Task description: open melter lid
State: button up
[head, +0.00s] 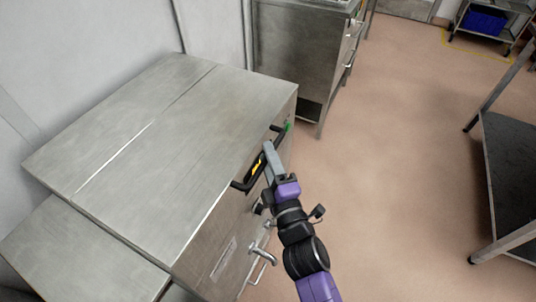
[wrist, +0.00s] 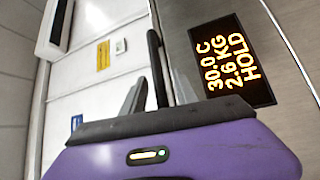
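The melter (head: 150,130) is a steel cabinet at the left of the head view. Its flat lid (head: 185,125) lies level and closed on top. A black bar handle (head: 239,186) runs along the lid's front edge; it also shows in the wrist view (wrist: 155,60). My gripper (head: 268,150) is at the middle of this handle. In the wrist view my grey fingers (wrist: 158,92) stand apart, with the handle bar between them. Some gap seems to show beside the bar, so I see no firm grip.
A display (wrist: 232,60) on the melter's front reads 30.0 C, 2.6 KG, HOLD. A tap (head: 262,252) sticks out lower on the front. Another steel cabinet (head: 300,55) stands behind. A dark-topped table (head: 515,165) is at the right, with clear floor (head: 400,150) between.

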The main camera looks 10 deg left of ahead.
jog(key=shift+w+a, duration=0.15)
jog(key=shift+w, duration=0.05)
grip_shut()
dwell(1.4)
